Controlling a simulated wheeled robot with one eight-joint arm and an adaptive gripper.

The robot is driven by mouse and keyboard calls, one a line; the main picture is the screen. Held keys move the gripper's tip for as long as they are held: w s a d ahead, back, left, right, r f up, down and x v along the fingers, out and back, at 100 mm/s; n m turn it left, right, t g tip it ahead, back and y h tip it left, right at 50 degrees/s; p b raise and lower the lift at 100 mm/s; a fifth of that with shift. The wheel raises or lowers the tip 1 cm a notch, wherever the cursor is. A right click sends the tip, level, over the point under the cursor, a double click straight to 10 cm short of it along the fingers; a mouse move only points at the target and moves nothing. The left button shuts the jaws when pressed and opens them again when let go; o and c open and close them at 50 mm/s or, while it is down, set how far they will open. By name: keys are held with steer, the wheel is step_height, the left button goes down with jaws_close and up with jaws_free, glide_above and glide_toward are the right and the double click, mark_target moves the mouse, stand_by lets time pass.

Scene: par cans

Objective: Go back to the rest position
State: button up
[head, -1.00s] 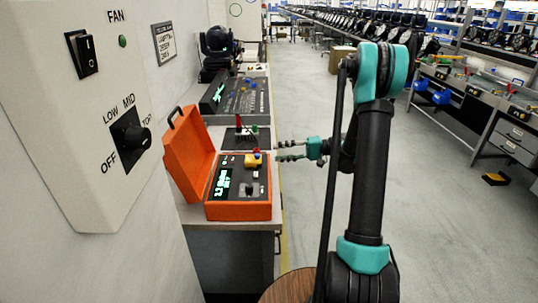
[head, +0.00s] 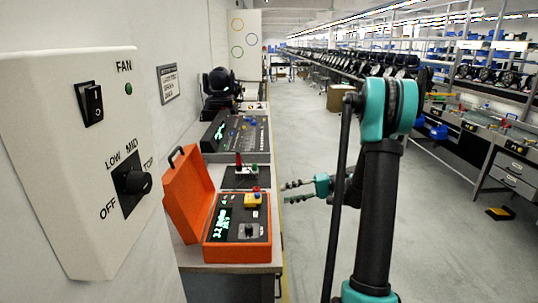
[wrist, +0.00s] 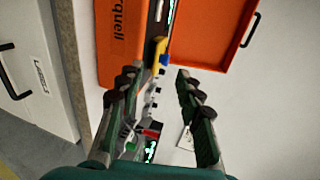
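My gripper (head: 287,191) is in the head view, pointing left over the floor side of the bench, to the right of the orange case. Its two fingers are apart and nothing is between them. The wrist view shows the same open fingers (wrist: 158,80), with the orange case (wrist: 98,40) and its raised lid beyond them. In the head view the open orange case (head: 237,256) stands on the bench with its lid up. A yellow part (head: 252,200) sits on its panel. My arm rises on the right and is bent at a teal joint.
A fan control box (head: 70,165) with a switch and knob is on the left wall, close by. Behind the case are a small panel with red and green levers (head: 241,177) and a grey console (head: 240,133).

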steer(key=s+f+t+h, duration=0.1)
steer(key=s+f+h, duration=0.3)
steer(key=s, duration=0.5)
steer(key=s+f+t+h, duration=0.1)
steer(key=s+f+h, duration=0.1)
steer(key=s+h, duration=0.55)
steer(key=s+d+f+n+t+h, duration=0.1)
steer(key=s+d+f+h, duration=0.1)
steer(key=s+d, duration=0.4)
steer(key=s+h, duration=0.1)
steer(key=s, duration=0.1)
steer(key=shift+s+d+f, duration=0.35)
steer(key=shift+s+d, duration=0.05)
